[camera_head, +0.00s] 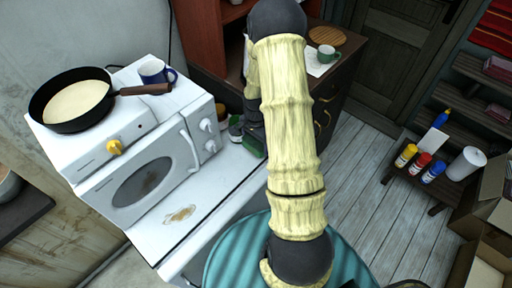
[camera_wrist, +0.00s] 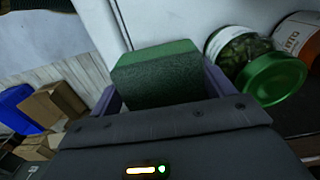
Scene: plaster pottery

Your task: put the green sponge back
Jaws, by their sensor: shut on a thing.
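The green sponge (camera_wrist: 155,80) is a block with a bright green top face and a darker front face. It sits between the two fingers of my gripper (camera_wrist: 162,90), which is shut on it. In the head view, a small green patch that looks like the sponge (camera_head: 250,149) shows at the lower end of my dark gripper (camera_head: 251,138), beside the white counter's far edge. My arm hides part of this area. I cannot tell whether the sponge touches a surface.
A white oven (camera_head: 150,165) carries a pan (camera_head: 75,100) and a blue mug (camera_head: 152,70). A paint-bottle stand (camera_head: 425,185) is at right.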

